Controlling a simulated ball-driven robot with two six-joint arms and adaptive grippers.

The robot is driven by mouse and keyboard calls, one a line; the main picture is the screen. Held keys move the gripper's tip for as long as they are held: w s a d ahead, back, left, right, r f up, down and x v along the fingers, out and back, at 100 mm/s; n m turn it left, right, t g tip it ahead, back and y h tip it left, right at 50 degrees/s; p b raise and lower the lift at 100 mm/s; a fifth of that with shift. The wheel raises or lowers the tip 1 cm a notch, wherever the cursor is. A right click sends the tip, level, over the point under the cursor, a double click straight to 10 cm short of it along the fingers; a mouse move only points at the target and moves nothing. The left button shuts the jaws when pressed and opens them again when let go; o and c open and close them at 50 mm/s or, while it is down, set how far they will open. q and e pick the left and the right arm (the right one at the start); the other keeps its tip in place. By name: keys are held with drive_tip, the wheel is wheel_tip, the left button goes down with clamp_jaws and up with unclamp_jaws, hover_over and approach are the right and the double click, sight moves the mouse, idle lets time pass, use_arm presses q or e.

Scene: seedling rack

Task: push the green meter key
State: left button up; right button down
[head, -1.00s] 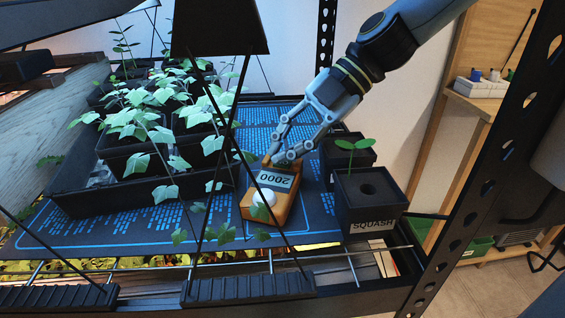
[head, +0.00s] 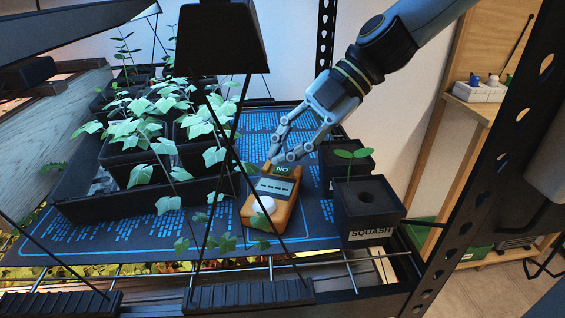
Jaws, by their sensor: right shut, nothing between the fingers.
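The meter (head: 252,203) is an orange box lying on the blue-patterned dark mat (head: 315,217). It has a grey display (head: 275,187) showing dashes, and a white round part (head: 264,205) at its near end. My left gripper is not in view.
A black tray (head: 150,205) of leafy seedlings stands to the left. Black pots, one labelled SQUASH (head: 369,213), stand close on the right. A dark lamp shade (head: 222,40) and thin wires hang in front of the meter. A rack post (head: 480,150) stands at right.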

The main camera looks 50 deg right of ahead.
sight(285, 172)
wheel_tip(285, 172, up, 6)
drive_tip(key=p, duration=0.5)
drive_tip(key=shift+p, duration=0.35)
drive_tip(key=shift+s+f, duration=0.1)
idle(0.3)
